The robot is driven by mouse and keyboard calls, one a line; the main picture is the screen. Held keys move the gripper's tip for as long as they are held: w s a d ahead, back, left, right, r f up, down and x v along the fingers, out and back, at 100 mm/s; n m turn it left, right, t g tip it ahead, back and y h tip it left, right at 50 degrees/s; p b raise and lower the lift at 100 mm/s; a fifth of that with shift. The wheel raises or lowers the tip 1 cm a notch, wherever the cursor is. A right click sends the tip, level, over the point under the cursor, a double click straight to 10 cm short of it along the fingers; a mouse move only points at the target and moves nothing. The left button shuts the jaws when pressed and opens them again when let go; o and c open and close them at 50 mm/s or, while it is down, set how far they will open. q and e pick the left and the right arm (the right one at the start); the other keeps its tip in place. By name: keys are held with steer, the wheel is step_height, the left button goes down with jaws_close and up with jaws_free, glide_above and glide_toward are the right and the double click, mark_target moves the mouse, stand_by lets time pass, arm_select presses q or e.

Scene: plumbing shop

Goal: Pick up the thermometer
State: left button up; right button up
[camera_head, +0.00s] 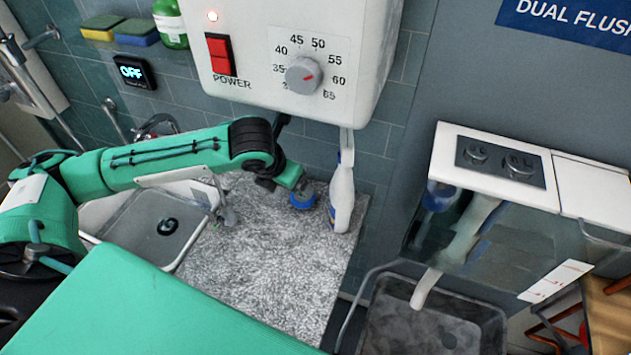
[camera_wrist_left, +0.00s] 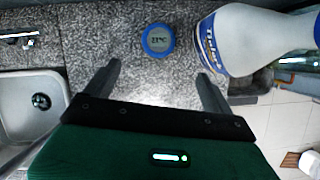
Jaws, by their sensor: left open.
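The thermometer is a round blue-rimmed disc with a grey face reading about 23°C. It lies on the speckled grey counter (camera_head: 265,255), and in the left wrist view the thermometer (camera_wrist_left: 158,40) is just beyond the fingertips, centred between them. In the head view the thermometer (camera_head: 303,201) shows as a blue piece under the end of my left arm, partly covered. My left gripper (camera_wrist_left: 159,72) is open, with nothing between its fingers; in the head view its fingers are hard to make out. My right gripper is not in view.
A white spray bottle (camera_head: 342,197) stands close right of the thermometer, also in the left wrist view (camera_wrist_left: 240,42). A sink (camera_head: 150,240) and tap are left. A white heater (camera_head: 290,45) hangs above. The front counter is clear. A cistern (camera_head: 490,165) is right.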

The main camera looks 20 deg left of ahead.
arm_select(q)
glide_above(302, 196)
steer(key=s, duration=0.3)
step_height(302, 196, down, 6)
steer(key=shift+w+r+p, duration=0.1)
steer(key=shift+p, duration=0.3)
steer(key=shift+w+f, duration=0.3)
steer(key=shift+f, duration=0.25)
steer(key=p+x, duration=0.1)
steer(key=x, duration=0.3)
steer(key=shift+w+a+f, duration=0.1)
steer(key=shift+w+f, duration=0.05)
steer(key=shift+f, duration=0.05)
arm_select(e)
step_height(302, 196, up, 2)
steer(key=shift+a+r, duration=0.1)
arm_select(q)
steer(key=shift+c, duration=0.2)
steer(key=c, duration=1)
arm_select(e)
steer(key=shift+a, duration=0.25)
